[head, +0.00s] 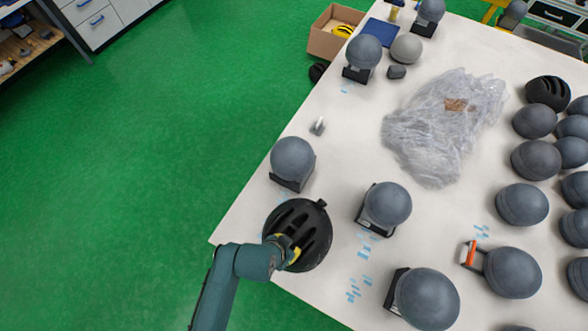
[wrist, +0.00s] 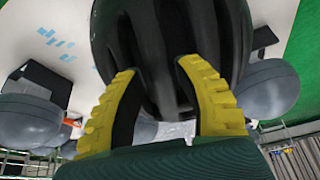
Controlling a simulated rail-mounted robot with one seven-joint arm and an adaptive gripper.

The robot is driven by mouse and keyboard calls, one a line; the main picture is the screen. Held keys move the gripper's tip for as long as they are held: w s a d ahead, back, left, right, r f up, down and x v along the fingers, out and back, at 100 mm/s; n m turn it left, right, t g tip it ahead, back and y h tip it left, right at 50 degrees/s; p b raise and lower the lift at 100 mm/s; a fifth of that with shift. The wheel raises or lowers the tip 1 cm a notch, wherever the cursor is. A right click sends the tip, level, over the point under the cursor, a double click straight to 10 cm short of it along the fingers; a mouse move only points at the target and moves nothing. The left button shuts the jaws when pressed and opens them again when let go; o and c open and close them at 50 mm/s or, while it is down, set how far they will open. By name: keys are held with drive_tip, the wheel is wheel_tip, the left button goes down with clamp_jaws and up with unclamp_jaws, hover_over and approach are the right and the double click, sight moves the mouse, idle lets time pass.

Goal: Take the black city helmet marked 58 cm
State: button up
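The black vented helmet (head: 305,222) is at the near left corner of the white table. My gripper (head: 288,252) reaches it from the lower left, with a little yellow finger showing against it. In the wrist view the helmet (wrist: 160,45) fills the upper middle. The two yellow fingers of my gripper (wrist: 155,72) close on a part of its shell from both sides. The helmet looks larger than the other black one, as if raised; its underside is hidden. No size mark is readable. Another black helmet (head: 548,93) sits at the far right.
Grey rounded helmets stand close by, one behind (head: 292,158), one to the right (head: 387,204) and one at the near edge (head: 427,299). Crumpled clear plastic (head: 440,125) lies mid-table. A cardboard box (head: 330,40) is beyond the left edge. Green floor (head: 130,190) is open at left.

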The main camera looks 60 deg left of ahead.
drive_tip(key=shift+w+f, duration=0.1)
drive_tip(key=shift+f, duration=0.25)
clamp_jaws()
